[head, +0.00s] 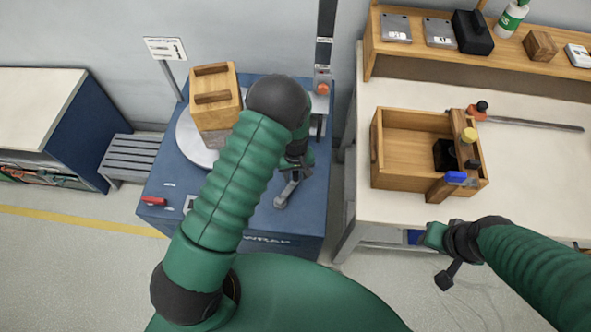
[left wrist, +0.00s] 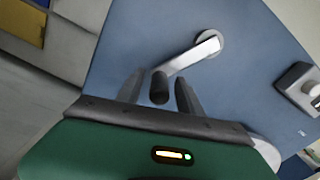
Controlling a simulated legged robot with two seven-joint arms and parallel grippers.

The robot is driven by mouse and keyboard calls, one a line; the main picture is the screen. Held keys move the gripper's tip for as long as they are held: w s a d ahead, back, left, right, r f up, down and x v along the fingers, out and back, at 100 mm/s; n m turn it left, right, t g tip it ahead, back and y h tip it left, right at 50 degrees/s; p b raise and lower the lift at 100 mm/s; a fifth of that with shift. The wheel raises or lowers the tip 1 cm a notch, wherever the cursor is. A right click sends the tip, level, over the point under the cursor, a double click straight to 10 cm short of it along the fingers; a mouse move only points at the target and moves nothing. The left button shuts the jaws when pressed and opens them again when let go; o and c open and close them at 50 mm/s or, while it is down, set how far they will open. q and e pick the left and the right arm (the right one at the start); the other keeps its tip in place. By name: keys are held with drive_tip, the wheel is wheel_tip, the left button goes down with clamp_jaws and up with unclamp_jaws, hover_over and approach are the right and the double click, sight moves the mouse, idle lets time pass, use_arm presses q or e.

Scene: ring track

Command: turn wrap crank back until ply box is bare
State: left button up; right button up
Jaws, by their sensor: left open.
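The ply box (head: 214,95) stands on a pale turntable (head: 187,138) on the blue wrap machine (head: 170,180). Its upper part is bare wood with two bars on top; its lower band looks grey, as if wrapped. In the left wrist view the wrap crank (left wrist: 195,55) has a silver arm running from a round hub to a dark knob (left wrist: 159,90). My left gripper (left wrist: 159,80) is open, with one finger on each side of the knob; contact is unclear. In the head view my left gripper (head: 289,185) hides most of the crank. My right gripper (head: 447,268) hangs before the right bench, its jaws unclear.
A wooden tray (head: 405,184) with a clamp and coloured knobs sits on the right bench (head: 375,220). A shelf (head: 400,58) behind holds several small items. A red-handled item (head: 153,201) lies on the machine's left edge. A grey slatted bench (head: 130,157) stands to the left.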

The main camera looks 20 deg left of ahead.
use_arm(q)
wheel_tip(320, 180, up, 16)
drive_tip(key=p, duration=0.1)
drive_tip(key=shift+r, duration=0.25)
wheel_tip(320, 180, up, 4)
drive_tip(key=r+m+t, duration=0.1)
drive_tip(key=m, duration=0.2)
hover_over(290, 193)
drive_tip(key=s+r+m+t+p, duration=0.1)
drive_tip(key=s+r+m, duration=0.2)
drive_tip(key=s, duration=0.5)
drive_tip(key=shift+s+d+m+t, duration=0.2)
drive_tip(key=shift+d+m+t, duration=0.1)
drive_tip(key=shift+m, duration=0.3)
